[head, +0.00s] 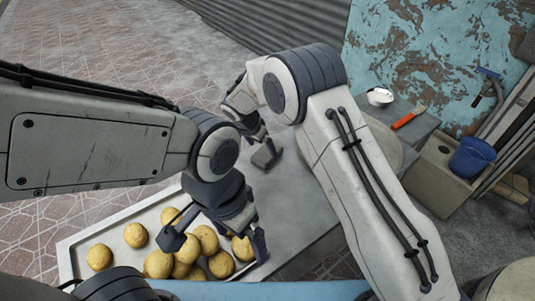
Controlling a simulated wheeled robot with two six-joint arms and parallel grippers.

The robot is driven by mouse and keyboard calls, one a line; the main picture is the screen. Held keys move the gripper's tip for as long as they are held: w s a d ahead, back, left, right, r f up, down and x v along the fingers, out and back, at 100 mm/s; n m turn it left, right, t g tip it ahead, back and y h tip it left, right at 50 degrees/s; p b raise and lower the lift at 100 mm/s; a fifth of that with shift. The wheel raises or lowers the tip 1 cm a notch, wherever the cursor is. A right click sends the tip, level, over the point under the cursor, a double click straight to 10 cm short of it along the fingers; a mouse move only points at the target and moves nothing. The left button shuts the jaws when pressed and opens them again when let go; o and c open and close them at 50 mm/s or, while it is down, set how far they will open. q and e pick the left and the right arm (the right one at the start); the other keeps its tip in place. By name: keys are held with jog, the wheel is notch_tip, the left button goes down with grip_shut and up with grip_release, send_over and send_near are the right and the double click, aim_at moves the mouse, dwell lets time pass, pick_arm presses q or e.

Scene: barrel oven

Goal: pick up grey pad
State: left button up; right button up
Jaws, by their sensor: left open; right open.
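I cannot make out a grey pad for certain; it may be hidden behind my arms. My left gripper (215,243) is open, with its fingers apart over the tray of round yellow-brown things, and looks empty. My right gripper (250,136) is open, higher in the picture, over or near the grey table (292,190). A dark block at its lower end looks like one of its fingers. My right forearm covers much of the table.
A pale tray (70,255) holds several round yellow-brown things (136,235). A white bowl (380,96) and an orange-handled tool (409,117) lie at the right. A peeling blue wall (430,45) is behind.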

aim_at(265, 154)
jog(key=x, duration=0.1)
jog(key=p+x, duration=0.1)
jog(key=x, duration=0.1)
jog(key=shift+s+d+f, duration=0.1)
jog(key=shift+s+f, duration=0.1)
jog(key=shift+f, duration=0.3)
jog(key=shift+w+d+f, duration=0.1)
jog(key=shift+w+f, duration=0.1)
jog(key=shift+f, duration=0.3)
jog(key=c, duration=1.1)
jog(key=shift+c, duration=0.2)
jog(key=shift+r, duration=0.65)
notch_tip(265, 154, up, 3)
jog(key=shift+f+b, duration=0.1)
jog(key=shift+b, duration=0.45)
jog(key=s+d+r+b, duration=0.2)
jog(key=s+d+r, duration=0.4)
jog(key=d, duration=0.4)
jog(key=shift+r, duration=0.45)
